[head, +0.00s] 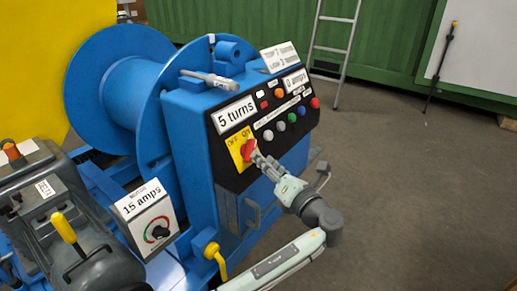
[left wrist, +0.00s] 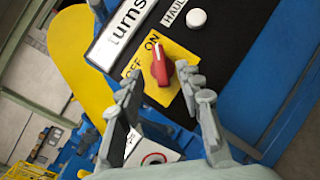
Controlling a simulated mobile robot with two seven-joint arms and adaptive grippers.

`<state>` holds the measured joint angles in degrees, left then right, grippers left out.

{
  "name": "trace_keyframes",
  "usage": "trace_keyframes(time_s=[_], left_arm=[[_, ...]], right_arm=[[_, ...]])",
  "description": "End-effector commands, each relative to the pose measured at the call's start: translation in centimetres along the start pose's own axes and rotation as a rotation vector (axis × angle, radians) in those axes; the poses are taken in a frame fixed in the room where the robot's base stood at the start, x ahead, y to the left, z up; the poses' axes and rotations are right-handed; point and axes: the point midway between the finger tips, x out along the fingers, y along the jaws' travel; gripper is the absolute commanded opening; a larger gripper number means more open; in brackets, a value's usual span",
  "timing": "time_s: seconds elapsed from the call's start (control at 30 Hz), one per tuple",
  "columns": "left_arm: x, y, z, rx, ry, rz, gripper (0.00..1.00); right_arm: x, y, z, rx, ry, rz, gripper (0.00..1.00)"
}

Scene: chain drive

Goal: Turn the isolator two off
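A red rotary switch (head: 249,150) sits on a yellow plate (head: 236,146) marked OFF and ON, low on the black panel of the blue machine. In the left wrist view the red knob (left wrist: 160,68) has its narrow end near the word ON. I cannot read whether this switch is numbered two. My left gripper (head: 259,156) is just in front of the knob. In the left wrist view the left gripper (left wrist: 163,88) is open, with its fingers apart on either side of the knob; I cannot tell whether they touch it. My right gripper is not in view.
Coloured buttons (head: 292,117) and a "5 turns" display (head: 236,112) lie close above the switch. A "15 amps" box (head: 148,215) and a yellow-handled lever (head: 64,228) stand at the left. A ladder (head: 335,45) is behind. The floor at the right is clear.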

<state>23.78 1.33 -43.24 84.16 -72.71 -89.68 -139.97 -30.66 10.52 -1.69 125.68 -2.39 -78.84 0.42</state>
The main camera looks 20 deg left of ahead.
Motion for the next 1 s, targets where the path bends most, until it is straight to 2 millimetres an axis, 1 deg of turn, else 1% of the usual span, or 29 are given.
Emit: trace_keyframes(time_s=[0.03,0.1,0.2,0.3,0.43,0.67,0.7,0.9,1.0], left_arm=[[1.0,0.1,0.0,0.0,-0.002,0.003,0.36],[2.2,0.0,-0.1,0.001,-0.001,0.003,0.36],[3.7,0.0,0.0,0.0,-0.001,0.002,0.36],[4.7,0.0,-0.1,0.001,0.0,0.001,0.36],[5.5,0.0,0.0,-0.002,-0.001,0.0,0.36],[5.6,0.0,0.0,-0.002,0.0,-0.001,0.36],[5.6,0.0,0.0,-0.002,0.0,-0.001,0.35],[5.6,0.0,0.0,-0.002,0.0,-0.001,0.1],[5.6,0.0,0.0,-0.002,0.0,-0.001,0.0]], right_arm=[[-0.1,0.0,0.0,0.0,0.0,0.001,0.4],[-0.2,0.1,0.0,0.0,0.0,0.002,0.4],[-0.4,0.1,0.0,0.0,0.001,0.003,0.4],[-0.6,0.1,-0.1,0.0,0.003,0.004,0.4],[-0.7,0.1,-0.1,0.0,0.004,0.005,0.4],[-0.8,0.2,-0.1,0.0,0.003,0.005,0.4],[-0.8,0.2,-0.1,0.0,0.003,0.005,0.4],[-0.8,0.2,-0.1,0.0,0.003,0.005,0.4],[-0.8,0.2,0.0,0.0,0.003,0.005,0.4]])
